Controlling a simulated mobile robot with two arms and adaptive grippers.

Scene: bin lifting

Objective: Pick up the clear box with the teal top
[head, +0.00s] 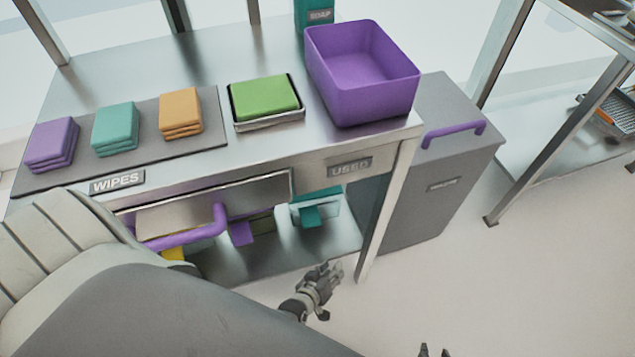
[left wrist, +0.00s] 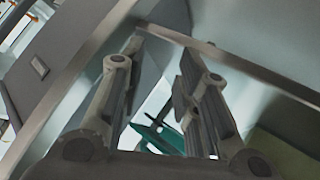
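The clear box with the teal top (head: 309,211) is on the lower shelf under the table, near its right end. Its teal part (left wrist: 157,139) shows between my fingers in the left wrist view, where the rest is largely hidden. My left gripper (head: 328,287) is in front of the shelf, below and slightly right of the box in the head view, apart from it. Its fingers are spread with nothing held between them. Only two dark, separated fingertips of my right gripper (head: 434,351) show at the bottom edge of the head view.
A table leg (head: 388,215) stands just right of the box, with a grey bin (head: 440,165) beyond it. A drawer with a purple handle (head: 190,236) hangs at left. Another box with a purple part (head: 242,233) sits left of the teal one. Floor at right is clear.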

